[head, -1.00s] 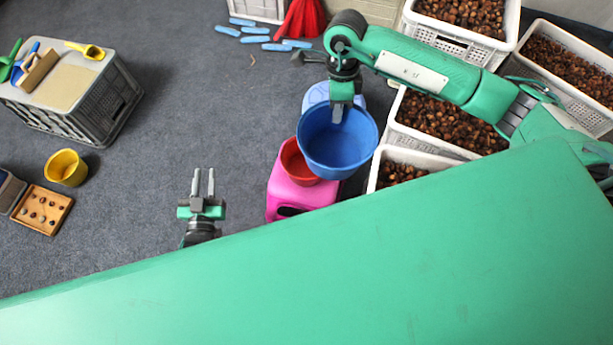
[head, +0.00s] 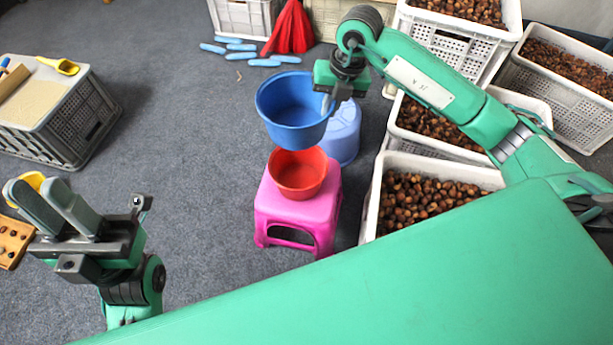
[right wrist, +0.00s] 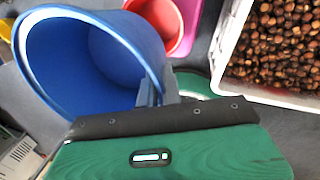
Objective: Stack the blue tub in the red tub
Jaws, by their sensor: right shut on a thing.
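The blue tub (head: 290,104) hangs from my right gripper (head: 328,104), which is shut on its right rim. In the head view the tub appears just above and behind the red tub, slightly overlapping its far edge. The red tub (head: 300,182) sits upright on a pink stool (head: 296,212). In the right wrist view the blue tub (right wrist: 75,60) fills the upper left, with the red tub (right wrist: 160,22) partly hidden behind it. My left gripper (head: 53,207) is at the lower left, empty, with its fingers apart by a narrow gap.
A light blue stool (head: 345,135) stands behind the pink one. White crates of chestnuts (head: 424,202) line the right side. A grey crate (head: 55,125) with scoops stands at the left. Blue items (head: 228,45) and a red bundle (head: 290,28) lie at the back. Floor left of the stool is clear.

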